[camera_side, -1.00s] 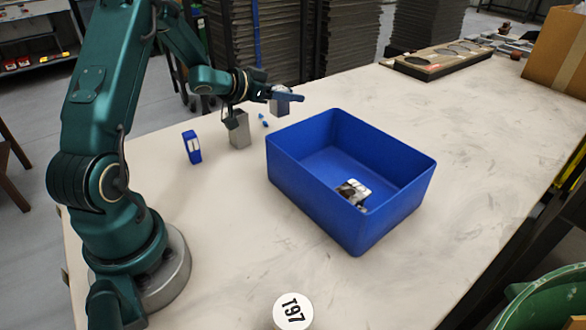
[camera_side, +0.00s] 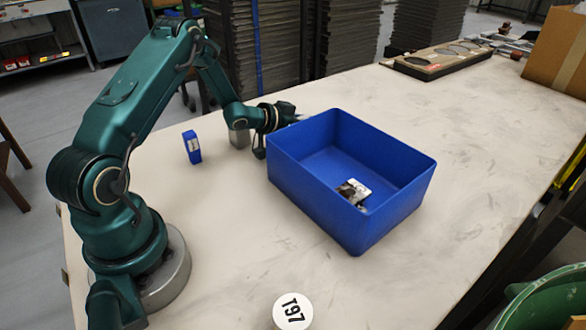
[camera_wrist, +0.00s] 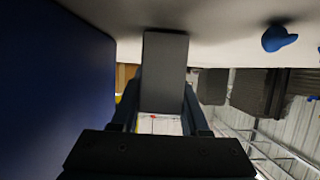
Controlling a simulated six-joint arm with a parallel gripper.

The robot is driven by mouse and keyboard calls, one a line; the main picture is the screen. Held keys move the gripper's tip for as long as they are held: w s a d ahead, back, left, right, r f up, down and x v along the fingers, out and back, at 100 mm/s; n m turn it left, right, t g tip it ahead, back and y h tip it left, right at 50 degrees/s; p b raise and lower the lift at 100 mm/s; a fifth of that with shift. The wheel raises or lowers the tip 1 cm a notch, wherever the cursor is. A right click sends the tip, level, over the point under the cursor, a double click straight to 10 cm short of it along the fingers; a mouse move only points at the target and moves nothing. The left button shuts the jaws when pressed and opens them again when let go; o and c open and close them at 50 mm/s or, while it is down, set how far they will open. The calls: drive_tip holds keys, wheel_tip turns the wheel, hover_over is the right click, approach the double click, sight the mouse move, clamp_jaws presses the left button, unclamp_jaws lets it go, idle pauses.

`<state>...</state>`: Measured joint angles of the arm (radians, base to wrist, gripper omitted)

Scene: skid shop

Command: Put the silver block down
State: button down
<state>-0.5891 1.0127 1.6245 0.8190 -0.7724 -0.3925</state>
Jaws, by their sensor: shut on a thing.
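The silver block (camera_wrist: 165,65) looks dark grey in the wrist view and sits between the two fingers of my gripper (camera_wrist: 160,98). My gripper is shut on it. In the side view my gripper (camera_side: 294,119) is low over the table, just behind the left rear corner of the blue bin. The bin and the wrist hide the held block there. The block's far end shows against the pale table in the wrist view; I cannot tell whether it touches.
The blue bin (camera_side: 310,195) holds a small white and dark item (camera_side: 353,191); its wall (camera_wrist: 50,90) is close on the wrist view's left. A blue box (camera_side: 192,147) stands left. A small blue piece (camera_wrist: 278,38) lies nearby.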

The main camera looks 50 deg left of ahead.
drive_tip(key=shift+f, duration=0.1)
drive_tip(key=shift+c, duration=2)
unclamp_jaws()
